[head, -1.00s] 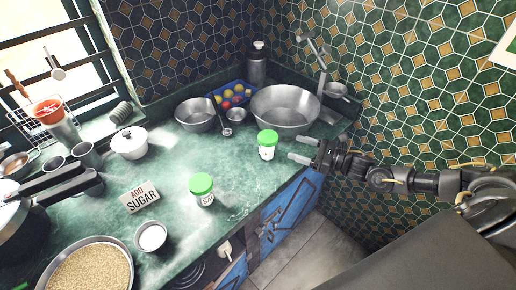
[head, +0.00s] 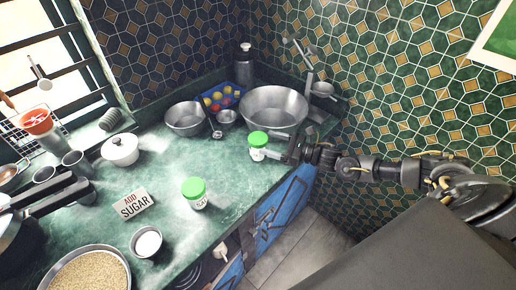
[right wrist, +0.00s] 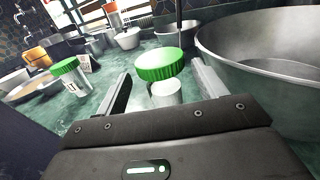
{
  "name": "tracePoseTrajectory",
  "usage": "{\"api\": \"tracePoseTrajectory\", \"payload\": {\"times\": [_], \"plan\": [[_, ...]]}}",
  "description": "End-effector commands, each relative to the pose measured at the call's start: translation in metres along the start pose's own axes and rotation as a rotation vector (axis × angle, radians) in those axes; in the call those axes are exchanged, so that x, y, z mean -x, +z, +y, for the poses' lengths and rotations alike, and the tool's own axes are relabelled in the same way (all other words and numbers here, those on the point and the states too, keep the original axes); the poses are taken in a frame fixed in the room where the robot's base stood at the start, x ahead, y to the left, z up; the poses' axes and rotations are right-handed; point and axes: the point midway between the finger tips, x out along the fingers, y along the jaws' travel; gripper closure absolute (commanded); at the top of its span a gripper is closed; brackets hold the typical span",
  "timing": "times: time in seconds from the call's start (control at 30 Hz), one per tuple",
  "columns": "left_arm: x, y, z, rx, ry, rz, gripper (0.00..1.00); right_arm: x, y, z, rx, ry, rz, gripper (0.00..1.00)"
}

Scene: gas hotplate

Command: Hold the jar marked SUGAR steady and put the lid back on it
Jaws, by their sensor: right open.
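Two white jars with green lids stand on the green counter. The far jar (head: 257,154) is at the counter's right side, its lid (head: 258,138) on. My right gripper (head: 271,149) is open at this jar; in the right wrist view the jar's body (right wrist: 166,94) shows between the fingers, with no clear contact. The nearer jar (head: 199,202) stands to the left, lid on, and also shows in the right wrist view (right wrist: 72,77). Its label is too small to read surely; the far jar's label is not readable. My left gripper is not in view.
A sign reading ADD SUGAR (head: 134,204) stands left of the nearer jar. A small bowl of white stuff (head: 147,242) is at the front. Steel basins (head: 274,108) stand behind the far jar. The counter between the jars is clear.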

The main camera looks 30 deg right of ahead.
Motion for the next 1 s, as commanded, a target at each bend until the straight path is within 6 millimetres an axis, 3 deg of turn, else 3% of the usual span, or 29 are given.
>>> {"api": "tracePoseTrajectory", "payload": {"times": [0.27, 0.5, 0.7, 1.0], "plan": [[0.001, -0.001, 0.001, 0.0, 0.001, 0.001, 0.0, -0.001, 0.001, 0.0, 0.0, -0.001, 0.0, 0.3], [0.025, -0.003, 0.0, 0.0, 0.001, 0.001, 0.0, -0.033, 0.002, 0.001, -0.001, -0.001, -0.002, 0.3], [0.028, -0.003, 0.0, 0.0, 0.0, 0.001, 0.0, -0.051, -0.002, 0.0, 0.0, -0.001, -0.001, 0.3], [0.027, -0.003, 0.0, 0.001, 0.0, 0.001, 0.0, -0.052, -0.004, 0.0, 0.001, -0.001, 0.0, 0.3]]}}
